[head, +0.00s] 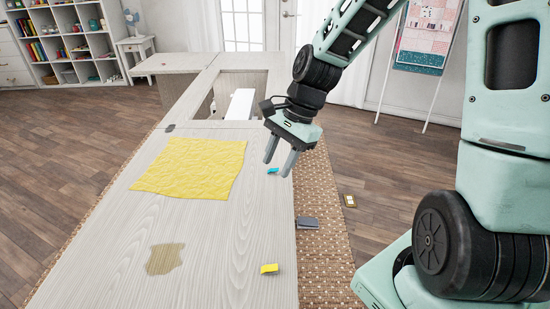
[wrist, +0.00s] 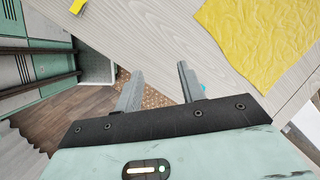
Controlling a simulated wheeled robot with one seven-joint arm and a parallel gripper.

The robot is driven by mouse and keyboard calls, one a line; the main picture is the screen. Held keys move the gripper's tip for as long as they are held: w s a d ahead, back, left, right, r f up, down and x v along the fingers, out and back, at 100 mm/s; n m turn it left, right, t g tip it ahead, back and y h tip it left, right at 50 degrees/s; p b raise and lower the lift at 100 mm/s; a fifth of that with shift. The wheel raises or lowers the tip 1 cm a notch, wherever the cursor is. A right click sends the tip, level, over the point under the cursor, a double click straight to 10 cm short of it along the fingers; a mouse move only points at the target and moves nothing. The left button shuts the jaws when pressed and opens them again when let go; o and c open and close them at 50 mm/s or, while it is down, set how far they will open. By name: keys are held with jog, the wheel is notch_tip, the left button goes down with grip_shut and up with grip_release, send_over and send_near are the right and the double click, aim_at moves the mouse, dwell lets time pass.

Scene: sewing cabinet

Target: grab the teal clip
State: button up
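The teal clip (head: 272,170) is a small item lying on the pale wood cabinet top near its right edge. My gripper (head: 278,167) is open, its two grey fingers pointing down close to the clip. In the head view the clip shows just below and between the fingertips. In the wrist view my gripper (wrist: 160,72) has nothing between its fingers, and only a sliver of the teal clip (wrist: 181,72) shows beside the right finger, which hides the rest. I cannot tell whether finger and clip touch.
A yellow cloth (head: 190,167) lies on the cabinet top (head: 110,245), left of the clip. A yellow clip (head: 269,268) lies nearer the front. A grey item (head: 307,222) is by the right edge, above the woven rug (head: 325,245). A small item (head: 350,200) is on the floor.

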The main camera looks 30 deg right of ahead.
jog(key=w+d+r+m+t+y+p, duration=0.1)
jog(key=w+d+r+m+t+p, duration=0.25)
jog(key=d+m, duration=0.75)
jog(key=n+b, duration=0.1)
send_near(273, 170)
jog(key=shift+g+x, duration=0.25)
jog(key=shift+x, duration=3.6)
jog(key=shift+w+d+r, duration=0.1)
jog(key=shift+w, duration=0.1)
grip_shut()
